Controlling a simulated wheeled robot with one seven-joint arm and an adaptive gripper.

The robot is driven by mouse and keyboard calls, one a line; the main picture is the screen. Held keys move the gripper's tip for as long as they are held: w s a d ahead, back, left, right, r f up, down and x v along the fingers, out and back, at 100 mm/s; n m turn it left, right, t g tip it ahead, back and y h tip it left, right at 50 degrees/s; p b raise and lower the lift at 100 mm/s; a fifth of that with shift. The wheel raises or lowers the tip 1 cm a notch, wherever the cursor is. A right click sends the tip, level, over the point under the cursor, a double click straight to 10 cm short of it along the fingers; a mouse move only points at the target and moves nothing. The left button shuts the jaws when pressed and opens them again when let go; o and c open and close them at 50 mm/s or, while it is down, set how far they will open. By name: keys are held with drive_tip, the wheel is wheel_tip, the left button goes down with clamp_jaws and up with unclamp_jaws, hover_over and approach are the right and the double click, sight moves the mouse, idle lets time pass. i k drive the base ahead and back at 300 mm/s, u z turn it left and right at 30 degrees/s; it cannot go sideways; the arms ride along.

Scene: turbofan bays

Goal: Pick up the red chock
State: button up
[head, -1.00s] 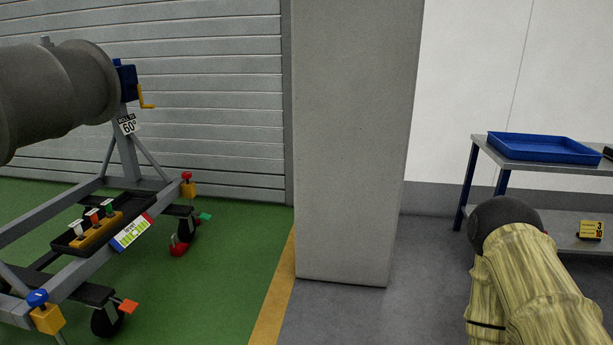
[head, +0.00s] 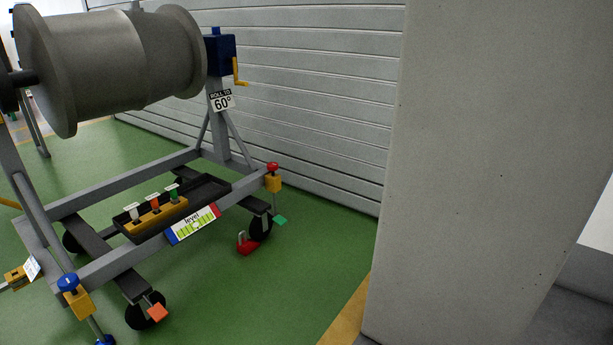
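The red chock (head: 247,244) sits on the green floor in the head view, left of centre. It is beside the black caster wheel (head: 261,226) at the near right corner of the grey engine stand (head: 125,262). A small upright handle shows on top of it. My gripper is not in view, so its state and its distance from the chock do not show.
A wide grey pillar (head: 480,170) stands at the right, with a yellow floor line (head: 345,318) at its foot. The stand has a black tray (head: 210,188) and another caster (head: 146,310) nearer me. Green floor between chock and pillar is clear.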

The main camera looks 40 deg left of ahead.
sight(244, 246)
drive_tip(key=u, duration=0.25)
drive_tip(key=i, duration=1.55)
drive_tip(key=u, duration=1.3)
drive_tip(key=i, duration=0.85)
drive_tip(key=u, duration=1.25)
drive_tip(key=i, duration=0.4)
drive_tip(key=u, duration=0.25)
